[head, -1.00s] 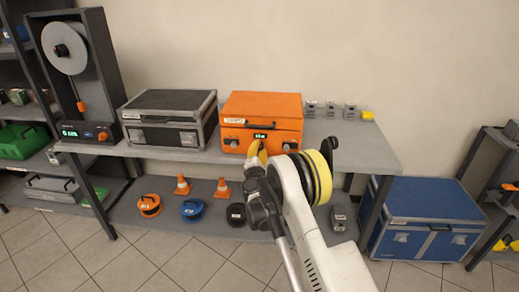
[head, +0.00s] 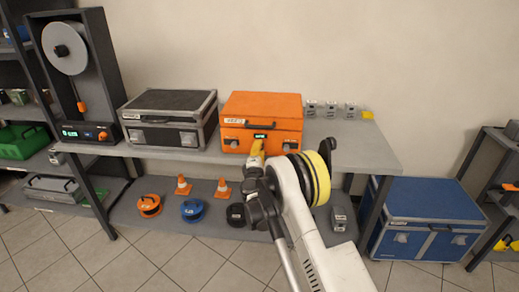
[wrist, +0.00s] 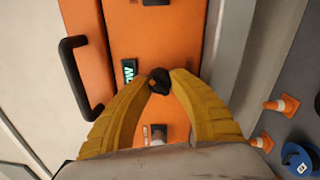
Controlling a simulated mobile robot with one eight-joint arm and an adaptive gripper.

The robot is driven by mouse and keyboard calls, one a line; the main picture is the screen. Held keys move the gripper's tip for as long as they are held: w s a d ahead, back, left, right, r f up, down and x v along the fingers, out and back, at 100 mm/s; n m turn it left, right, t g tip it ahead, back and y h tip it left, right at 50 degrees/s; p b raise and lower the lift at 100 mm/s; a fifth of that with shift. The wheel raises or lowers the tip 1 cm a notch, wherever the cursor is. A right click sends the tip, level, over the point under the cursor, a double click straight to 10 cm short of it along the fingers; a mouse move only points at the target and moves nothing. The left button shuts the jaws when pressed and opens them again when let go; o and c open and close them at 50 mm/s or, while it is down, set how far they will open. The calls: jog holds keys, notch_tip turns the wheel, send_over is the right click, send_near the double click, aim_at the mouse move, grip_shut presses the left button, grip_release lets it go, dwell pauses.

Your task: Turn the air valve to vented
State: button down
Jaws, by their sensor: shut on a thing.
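The orange case (head: 262,108) stands on the bench with its front towards me. A black knob (wrist: 158,80) with a small orange mark is on its front, beside a small lit display (wrist: 130,70). I take this knob for the air valve. The display also shows in the head view (head: 260,136), but its text is too small to read surely. My gripper (wrist: 161,77) has its yellow fingers shut on the black knob, one fingertip on each side. In the head view my gripper (head: 257,147) is at the case's front, below the display, and hides the knob.
Several small grey boxes (head: 331,109) stand right. Cones (head: 183,185) and reels (head: 192,209) sit on the lower shelf.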

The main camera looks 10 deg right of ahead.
jog(key=c, duration=1.1)
grip_release()
jog(key=shift+a, duration=0.1)
jog(key=shift+s, duration=0.1)
jog(key=v, duration=1.1)
jog(key=shift+s+a+f, duration=0.1)
jog(key=shift+s, duration=0.3)
